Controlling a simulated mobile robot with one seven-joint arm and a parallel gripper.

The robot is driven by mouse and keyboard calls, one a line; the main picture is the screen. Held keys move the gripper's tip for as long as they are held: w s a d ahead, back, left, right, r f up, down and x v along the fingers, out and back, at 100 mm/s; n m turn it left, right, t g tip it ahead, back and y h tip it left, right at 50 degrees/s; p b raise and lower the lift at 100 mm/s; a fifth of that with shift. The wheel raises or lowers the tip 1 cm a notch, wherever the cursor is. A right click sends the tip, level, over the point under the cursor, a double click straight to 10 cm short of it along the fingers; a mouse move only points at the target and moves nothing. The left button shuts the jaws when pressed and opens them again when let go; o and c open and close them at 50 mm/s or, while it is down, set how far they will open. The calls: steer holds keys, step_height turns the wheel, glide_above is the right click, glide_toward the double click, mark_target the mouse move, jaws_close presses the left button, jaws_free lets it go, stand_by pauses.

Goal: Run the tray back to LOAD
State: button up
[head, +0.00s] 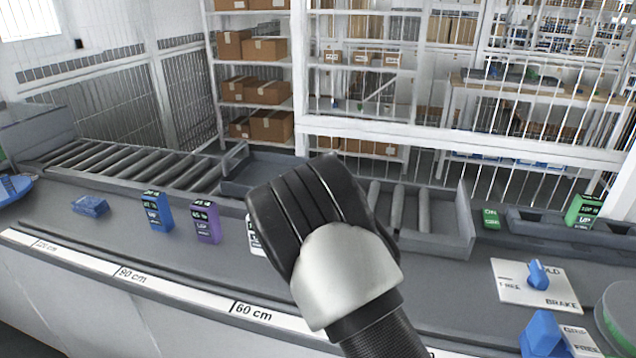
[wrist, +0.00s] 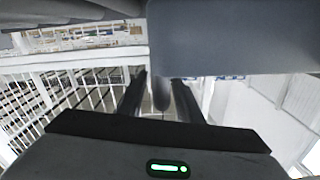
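A dark grey tray-like section (head: 262,172) with low walls sits in the roller line, left of and behind my gripper in the head view. I cannot tell whether it is the tray, and my gripper hides part of it. My gripper (head: 285,195) is seen from behind in the head view, above the bench, its fingertips hidden. In the wrist view dark finger shapes (wrist: 160,100) reach forward, partly covered by a large blue-grey surface. Their gap is unclear. No LOAD label is readable.
Rollers (head: 130,162) run left; more rollers (head: 400,207) lie right. Blue (head: 157,211) and purple (head: 205,221) boxes stand on the bench. A blue knob (head: 537,274) sits on a plate marked FREE and BRAKE. Another blue lever (head: 540,333) is front right. A fence stands behind.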

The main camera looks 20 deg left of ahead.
steer(key=s+p, duration=0.1)
steer(key=s, duration=1.4)
steer(key=shift+s, duration=0.2)
